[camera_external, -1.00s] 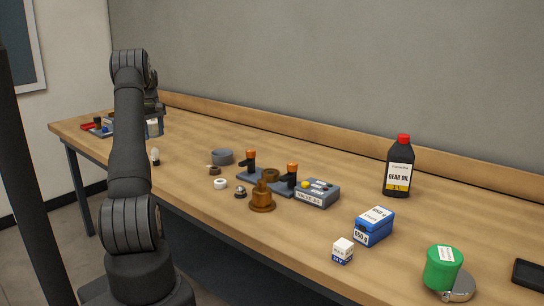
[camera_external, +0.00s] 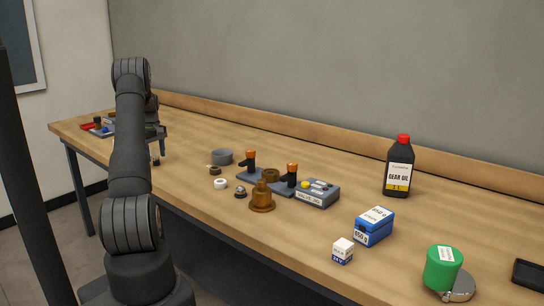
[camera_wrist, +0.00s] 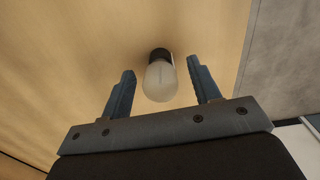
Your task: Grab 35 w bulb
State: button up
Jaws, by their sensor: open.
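The bulb, with a frosted white globe (camera_wrist: 159,82) and a dark base, shows in the wrist view between the two fingers of my gripper (camera_wrist: 161,82). The gripper is open and empty.
A gear oil bottle (camera_external: 400,168) stands farther right.

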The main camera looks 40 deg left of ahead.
jog(key=c, duration=1.1)
jog(key=shift+o, duration=0.2)
jog(key=shift+r, duration=0.15)
